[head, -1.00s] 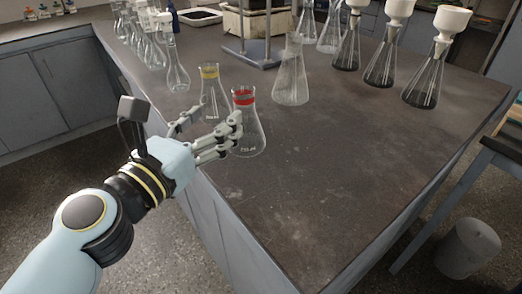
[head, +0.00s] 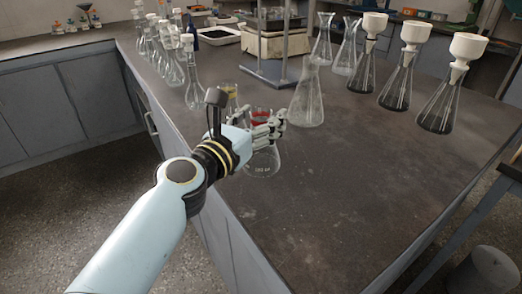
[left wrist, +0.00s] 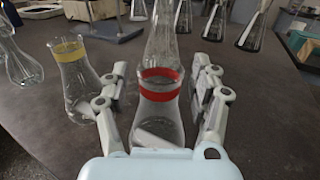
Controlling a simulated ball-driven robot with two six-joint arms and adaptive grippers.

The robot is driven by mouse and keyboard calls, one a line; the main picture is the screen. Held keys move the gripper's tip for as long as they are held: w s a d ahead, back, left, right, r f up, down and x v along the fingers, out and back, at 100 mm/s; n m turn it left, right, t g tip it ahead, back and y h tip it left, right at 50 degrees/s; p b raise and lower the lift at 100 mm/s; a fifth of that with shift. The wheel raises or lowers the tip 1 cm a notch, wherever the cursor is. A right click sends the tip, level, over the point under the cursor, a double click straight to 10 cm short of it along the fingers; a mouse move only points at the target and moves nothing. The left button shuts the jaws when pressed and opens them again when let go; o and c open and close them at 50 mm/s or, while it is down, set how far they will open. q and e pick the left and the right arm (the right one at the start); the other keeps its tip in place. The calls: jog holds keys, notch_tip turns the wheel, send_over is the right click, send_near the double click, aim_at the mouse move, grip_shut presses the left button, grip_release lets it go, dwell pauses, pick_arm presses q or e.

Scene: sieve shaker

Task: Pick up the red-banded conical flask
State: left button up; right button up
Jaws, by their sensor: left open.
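The red-banded conical flask (head: 263,160) stands upright on the bench near its left edge; my left gripper hides part of its neck in the head view. In the left wrist view the flask (left wrist: 159,108) stands between the two open fingers of my left gripper (left wrist: 160,92), its red band level with them. Gaps show between the fingers and the glass. In the head view my left gripper (head: 272,122) is at the flask's neck. My right gripper is in neither view.
A yellow-banded flask (left wrist: 72,75) stands close left of my left gripper. A plain conical flask (head: 306,98) stands just behind. Several filter flasks with white funnels (head: 440,103) stand at the right, several volumetric flasks (head: 193,75) at the left. The bench front (head: 350,190) is clear.

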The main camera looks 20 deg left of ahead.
pick_arm(q)
grip_shut()
dwell(0.3)
jog(key=shift+r, duration=0.15)
